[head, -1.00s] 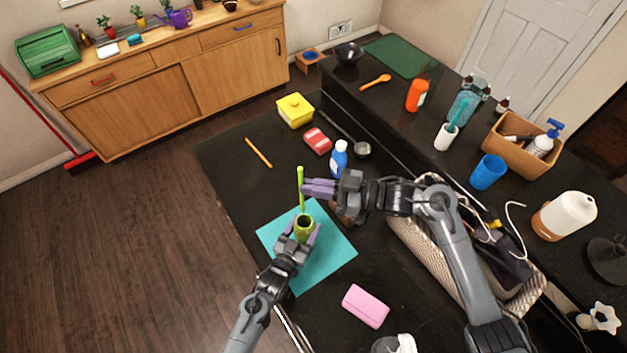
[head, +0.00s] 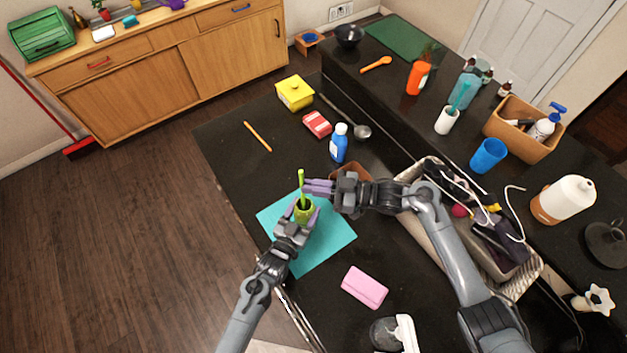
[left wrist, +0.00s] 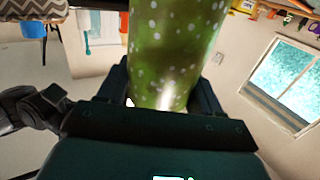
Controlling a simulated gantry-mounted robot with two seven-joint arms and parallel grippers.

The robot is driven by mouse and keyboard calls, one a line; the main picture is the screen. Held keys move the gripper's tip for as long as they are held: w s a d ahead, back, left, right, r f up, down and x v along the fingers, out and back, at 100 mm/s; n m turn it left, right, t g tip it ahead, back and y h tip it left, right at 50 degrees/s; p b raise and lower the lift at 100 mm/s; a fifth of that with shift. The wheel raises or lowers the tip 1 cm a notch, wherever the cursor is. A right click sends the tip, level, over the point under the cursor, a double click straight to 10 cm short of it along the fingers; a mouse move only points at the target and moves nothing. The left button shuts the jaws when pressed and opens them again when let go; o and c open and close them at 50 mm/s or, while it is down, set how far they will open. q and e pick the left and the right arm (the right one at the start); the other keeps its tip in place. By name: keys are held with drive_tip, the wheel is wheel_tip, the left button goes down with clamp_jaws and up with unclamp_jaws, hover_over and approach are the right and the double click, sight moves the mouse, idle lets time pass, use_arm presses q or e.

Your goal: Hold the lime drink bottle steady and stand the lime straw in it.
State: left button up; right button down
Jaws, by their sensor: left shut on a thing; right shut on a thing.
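The lime drink bottle (head: 304,215) stands on the teal mat (head: 335,243) in the head view. My left gripper (head: 303,213) is shut on the bottle from the near left side. The bottle's green speckled wall fills the top middle of the left wrist view (left wrist: 172,50), between the fingers. The lime straw (head: 301,184) is upright at the bottle's mouth, and my right gripper (head: 304,187) is shut on it from the right. The straw's lower end is at or in the mouth; I cannot tell how deep it sits.
A pink sponge-like block (head: 365,288) lies in front of the mat. A blue bottle (head: 339,143), a red packet (head: 317,124) and a yellow box (head: 295,93) stand farther back. The counter's left part is mostly clear.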

drive_tip(key=shift+f, duration=3.7)
drive_tip(key=shift+f, duration=0.1)
drive_tip(key=c, duration=1.2)
unclamp_jaws()
drive_tip(key=shift+d, duration=0.15)
drive_tip(key=v, duration=1.1)
drive_tip(key=shift+d, duration=0.4)
drive_tip(key=shift+s, duration=0.15)
